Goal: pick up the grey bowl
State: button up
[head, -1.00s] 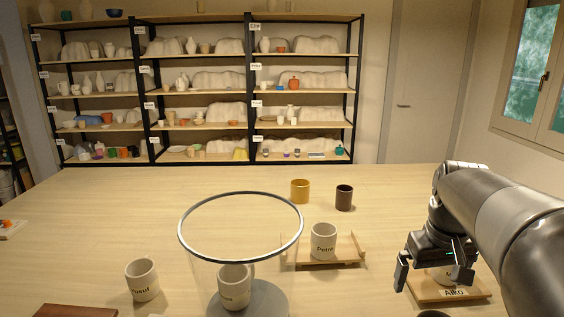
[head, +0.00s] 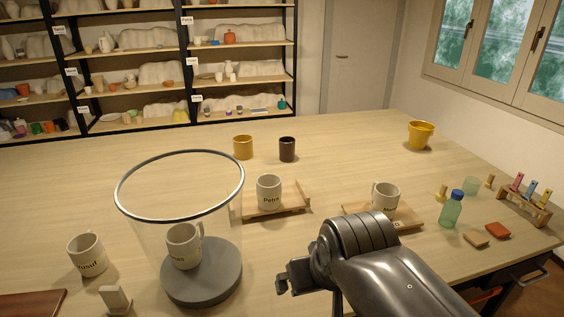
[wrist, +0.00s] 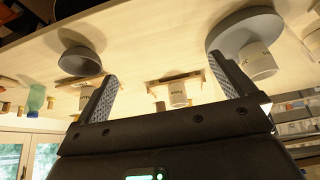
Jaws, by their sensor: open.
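The grey bowl (wrist: 80,61) shows in the wrist view, which is upside down. It stands on the table beside a wooden tray with a mug, left of my gripper (wrist: 164,72) in that picture. In the head view the bowl does not show; my arm covers part of the table there. Only a piece of my gripper (head: 284,286) shows in the head view, at the arm's left end.
A clear bin (head: 122,215) with a grey base (head: 215,285) holds a mug. Named mugs stand on two wooden trays, Petra's (head: 269,192) and another (head: 385,197). A loose mug (head: 87,253) stands left. A green bottle (head: 451,212) is right. The table's back is mostly clear.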

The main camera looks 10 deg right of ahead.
notch_tip(320, 180, up, 18)
jog(key=w+d+m+g, duration=0.1)
jog(key=w+d+g, duration=0.1)
jog(key=w+d, duration=0.35)
jog(key=w+d+m+g, duration=0.1)
jog(key=w+d+g, duration=0.15)
jog(key=d, duration=0.65)
jog(key=w+d+m+g, duration=0.1)
jog(key=w+d, duration=0.4)
jog(key=d, duration=0.3)
jog(key=f, duration=2.8)
jog(key=shift+s+f, duration=0.2)
jog(key=shift+f, duration=0.15)
jog(key=shift+s+f, duration=0.15)
jog(key=shift+f, duration=1.25)
jog(key=shift+s+f, duration=0.15)
jog(key=shift+f, duration=1.2)
jog(key=c, duration=0.8)
